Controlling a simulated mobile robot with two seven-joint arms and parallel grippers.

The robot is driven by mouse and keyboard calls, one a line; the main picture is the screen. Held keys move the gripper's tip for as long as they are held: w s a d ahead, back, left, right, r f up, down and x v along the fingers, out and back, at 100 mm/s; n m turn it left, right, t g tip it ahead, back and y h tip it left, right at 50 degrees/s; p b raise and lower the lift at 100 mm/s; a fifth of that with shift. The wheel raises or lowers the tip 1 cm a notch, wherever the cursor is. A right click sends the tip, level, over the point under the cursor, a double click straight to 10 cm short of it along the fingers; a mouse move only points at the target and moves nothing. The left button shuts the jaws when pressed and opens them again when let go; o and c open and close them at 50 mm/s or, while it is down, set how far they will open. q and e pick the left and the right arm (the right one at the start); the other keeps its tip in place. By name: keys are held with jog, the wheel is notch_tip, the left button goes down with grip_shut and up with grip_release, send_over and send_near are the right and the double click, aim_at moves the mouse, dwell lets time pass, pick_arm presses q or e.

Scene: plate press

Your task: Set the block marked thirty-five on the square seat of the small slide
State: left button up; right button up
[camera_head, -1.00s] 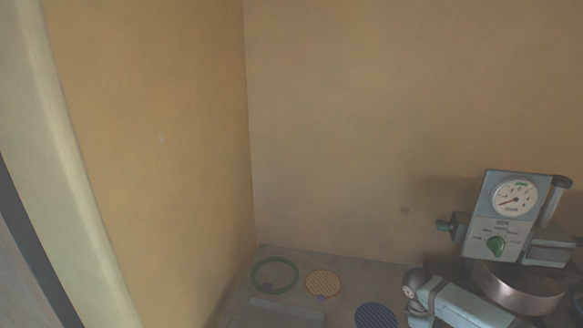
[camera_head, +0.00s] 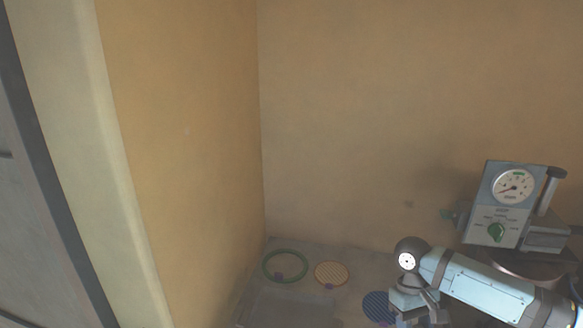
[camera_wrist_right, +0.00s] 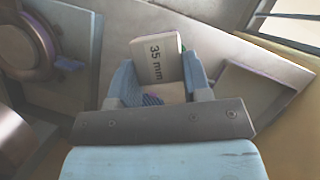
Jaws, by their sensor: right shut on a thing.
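The pale block marked "35 mm" (camera_wrist_right: 157,58) is between the two blue-grey fingers of my right gripper (camera_wrist_right: 160,80) in the right wrist view. The gripper is shut on it, and the marked face shows above the fingers. In the head view my right gripper (camera_head: 418,308) is at the bottom edge, beside the dark striped disc; the block cannot be made out there. I cannot pick out the small slide or its square seat with certainty. My left gripper is not in view.
A press with a dial gauge and green knob (camera_head: 510,205) stands at the right, partly behind my arm. A green ring (camera_head: 266,271), an orange striped disc (camera_head: 331,273) and a dark blue striped disc (camera_head: 376,306) lie on the bench. Walls close off the left and back.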

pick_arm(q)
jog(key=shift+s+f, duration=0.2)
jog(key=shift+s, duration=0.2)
pick_arm(e)
jog(key=s+a+r+m+y, duration=0.1)
jog(key=s+a+r+m, duration=0.1)
jog(key=s+r, duration=0.2)
jog(key=shift+s+a+r+m, duration=0.25)
jog(key=shift+s+r+m, duration=0.15)
jog(key=shift+s, duration=0.45)
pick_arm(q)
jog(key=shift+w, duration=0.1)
pick_arm(e)
jog(key=shift+w+d, duration=0.1)
